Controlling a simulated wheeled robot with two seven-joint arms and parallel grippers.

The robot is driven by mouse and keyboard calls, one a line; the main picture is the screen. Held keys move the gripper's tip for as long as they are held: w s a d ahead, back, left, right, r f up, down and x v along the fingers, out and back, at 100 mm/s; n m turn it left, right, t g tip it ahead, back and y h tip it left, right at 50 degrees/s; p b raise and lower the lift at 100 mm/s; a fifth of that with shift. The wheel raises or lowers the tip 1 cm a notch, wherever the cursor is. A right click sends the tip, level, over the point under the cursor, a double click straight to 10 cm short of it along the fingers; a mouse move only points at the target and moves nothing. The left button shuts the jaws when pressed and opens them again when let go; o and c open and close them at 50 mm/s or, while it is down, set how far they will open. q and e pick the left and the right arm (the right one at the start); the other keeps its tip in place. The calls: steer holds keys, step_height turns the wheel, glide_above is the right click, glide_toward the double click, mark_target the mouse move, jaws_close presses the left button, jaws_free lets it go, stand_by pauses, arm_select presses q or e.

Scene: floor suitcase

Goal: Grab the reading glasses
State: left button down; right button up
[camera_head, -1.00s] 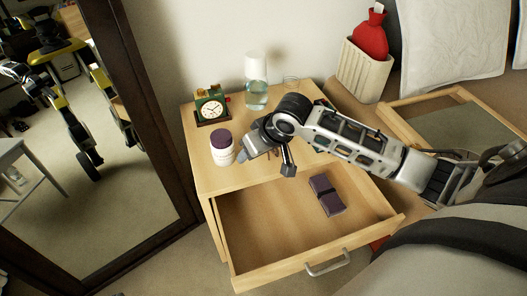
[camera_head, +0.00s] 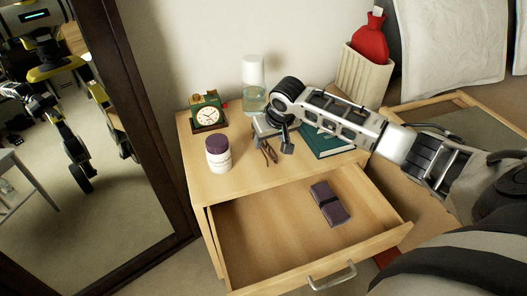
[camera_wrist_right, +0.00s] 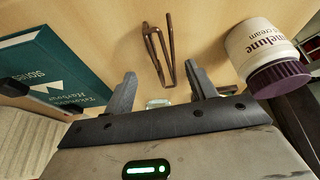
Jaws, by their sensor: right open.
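The reading glasses (camera_head: 268,152) are brown, folded and thin. They lie on the nightstand top (camera_head: 225,185), to the right of the jar. In the right wrist view the glasses (camera_wrist_right: 158,50) lie just beyond the fingertips, roughly in line with the gap between them. My right gripper (camera_head: 272,141) is open and empty, above the nightstand top at the glasses. In the wrist view its two fingers (camera_wrist_right: 161,76) stand apart, with nothing between them but a small pale object farther down. My left gripper is not in view.
A white jar with a purple lid (camera_head: 218,153) stands left of the glasses. A green book (camera_head: 330,145) lies to their right, partly under my arm. A clock (camera_head: 209,115) and a bottle (camera_head: 254,90) stand behind. The open drawer (camera_head: 250,245) holds a dark case (camera_head: 329,204).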

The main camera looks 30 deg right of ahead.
mark_target(265, 146)
steer(key=x, duration=0.1)
steer(key=b+x, duration=0.1)
steer(key=x, duration=0.1)
steer(key=b+x, duration=0.1)
steer(key=shift+w+a+f, duration=0.25)
steer(key=shift+w+a, duration=0.05)
steer(key=shift+a, duration=0.05)
steer(key=shift+w+f, duration=0.15)
steer(key=shift+f, duration=0.1)
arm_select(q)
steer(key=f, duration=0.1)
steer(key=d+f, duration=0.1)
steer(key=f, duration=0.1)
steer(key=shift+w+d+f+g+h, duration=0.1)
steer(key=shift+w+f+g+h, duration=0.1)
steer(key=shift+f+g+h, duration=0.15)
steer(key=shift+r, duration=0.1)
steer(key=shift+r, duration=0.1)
arm_select(e)
steer(key=c, duration=1)
